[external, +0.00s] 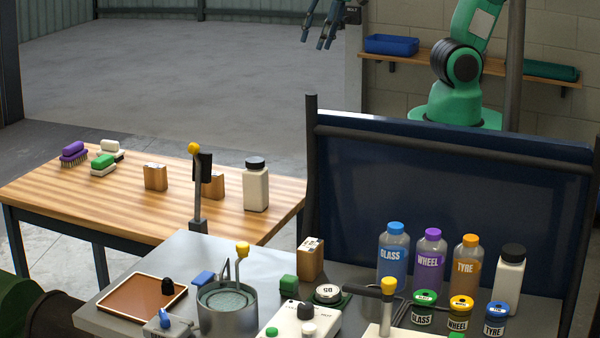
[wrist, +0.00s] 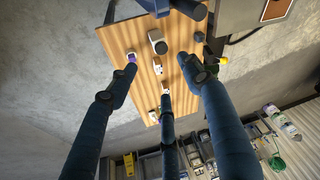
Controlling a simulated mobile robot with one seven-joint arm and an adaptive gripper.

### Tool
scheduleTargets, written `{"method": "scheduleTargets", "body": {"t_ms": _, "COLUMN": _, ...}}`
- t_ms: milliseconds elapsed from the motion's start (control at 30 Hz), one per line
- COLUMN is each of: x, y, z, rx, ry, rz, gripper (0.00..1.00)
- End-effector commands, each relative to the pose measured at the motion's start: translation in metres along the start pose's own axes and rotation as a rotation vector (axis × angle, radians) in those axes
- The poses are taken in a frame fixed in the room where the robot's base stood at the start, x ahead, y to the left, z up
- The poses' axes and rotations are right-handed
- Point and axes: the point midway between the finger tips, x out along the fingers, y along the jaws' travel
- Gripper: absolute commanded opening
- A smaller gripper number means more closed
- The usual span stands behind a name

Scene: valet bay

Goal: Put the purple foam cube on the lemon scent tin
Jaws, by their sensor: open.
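My gripper (external: 322,38) hangs high at the top of the external view, behind the wooden table, fingers spread and empty. In the wrist view its fingers (wrist: 167,80) are wide apart above the wooden table (wrist: 127,36). A small purple patch (wrist: 132,57) shows at the left fingertip, partly covered by it. I cannot tell if it is the purple foam cube. No purple cube is clear in the external view. I cannot make out a lemon scent tin.
The wooden table holds a purple brush (external: 73,150), a green brush (external: 103,161), wooden blocks (external: 155,180) and a white bottle (external: 256,188). A dark blue screen (external: 450,190) stands behind the crowded bench (external: 175,253). A yellow-knobbed lever (external: 194,148) rises between table and bench.

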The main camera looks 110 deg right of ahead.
Motion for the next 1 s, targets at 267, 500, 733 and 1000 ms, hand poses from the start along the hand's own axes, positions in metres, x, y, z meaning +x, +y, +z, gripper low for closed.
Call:
{"method": "scheduleTargets", "body": {"t_ms": 267, "x": -0.056, "y": -0.025, "z": 0.050, "rx": -0.110, "ry": 0.081, "rz": -0.033, "gripper": 0.50}}
{"method": "scheduleTargets", "body": {"t_ms": 500, "x": -0.086, "y": -0.036, "z": 0.089, "rx": -0.187, "ry": 0.135, "rz": -0.058, "gripper": 0.50}}
{"method": "scheduleTargets", "body": {"t_ms": 733, "x": -0.096, "y": -0.039, "z": 0.107, "rx": -0.219, "ry": 0.156, "rz": -0.068, "gripper": 0.50}}
{"method": "scheduleTargets", "body": {"t_ms": 1000, "x": -0.096, "y": -0.039, "z": 0.108, "rx": -0.221, "ry": 0.157, "rz": -0.069, "gripper": 0.50}}
